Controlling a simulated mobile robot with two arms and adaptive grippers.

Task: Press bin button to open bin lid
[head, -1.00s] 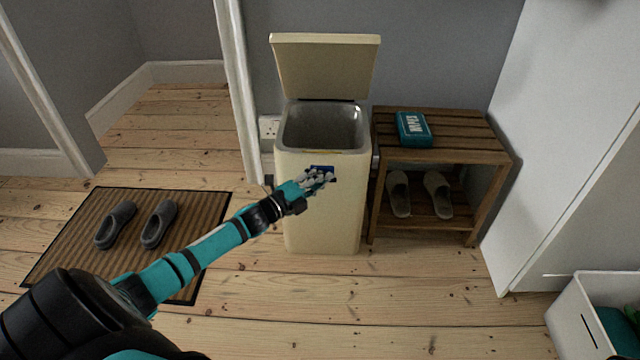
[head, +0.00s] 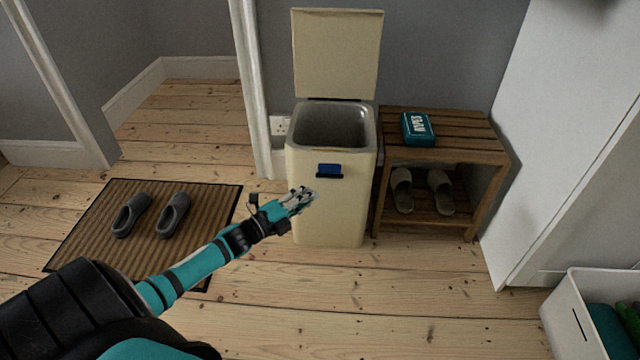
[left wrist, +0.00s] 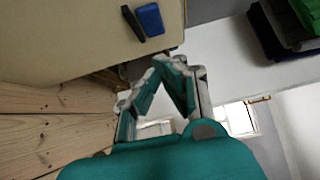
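The cream bin (head: 330,215) stands upright against the wall, and its lid (head: 337,53) is raised nearly vertical, so the grey inside shows. The blue button (head: 329,169) with a black strip is on the upper front of the bin. The button also shows at the top of the left wrist view (left wrist: 150,19), against the bin front (left wrist: 75,40). My left gripper (head: 308,194) is in front of the bin, below and left of the button and apart from it. Its fingertips (left wrist: 169,62) meet, with nothing between them. My right gripper is not in view.
A wooden slatted bench (head: 455,150) with a teal wipes pack (head: 417,128) and grey slippers (head: 440,192) stands right of the bin. A striped mat (head: 90,225) with dark slippers (head: 172,215) lies left. A white box (head: 565,315) is at lower right. Floor in front is clear.

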